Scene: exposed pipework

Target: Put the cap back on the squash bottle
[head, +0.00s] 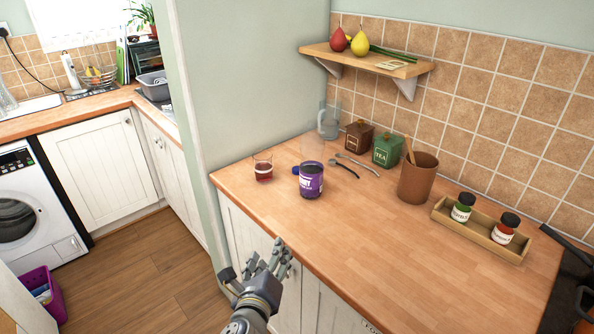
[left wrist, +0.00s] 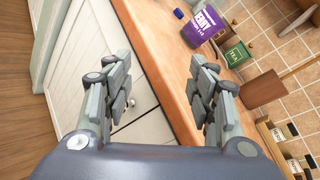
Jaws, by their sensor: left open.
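The squash bottle (head: 311,181) stands upright on the wooden worktop, with a purple label and a clear upper part. It also shows in the left wrist view (left wrist: 204,27), with its top cut off by the frame edge. A small blue cap (head: 295,170) lies on the worktop just left of the bottle, partly behind it; it also shows in the left wrist view (left wrist: 178,13). My left gripper (head: 268,257) is open and empty, in front of the worktop's front edge, apart from both bottle and cap. It fills the left wrist view (left wrist: 161,68). My right gripper is not in view.
A glass of dark red drink (head: 263,168) stands left of the bottle. Behind are a brown canister (head: 359,136), green tea tin (head: 387,150) and brown pot (head: 417,180). A jar tray (head: 481,229) is right. The front worktop is clear.

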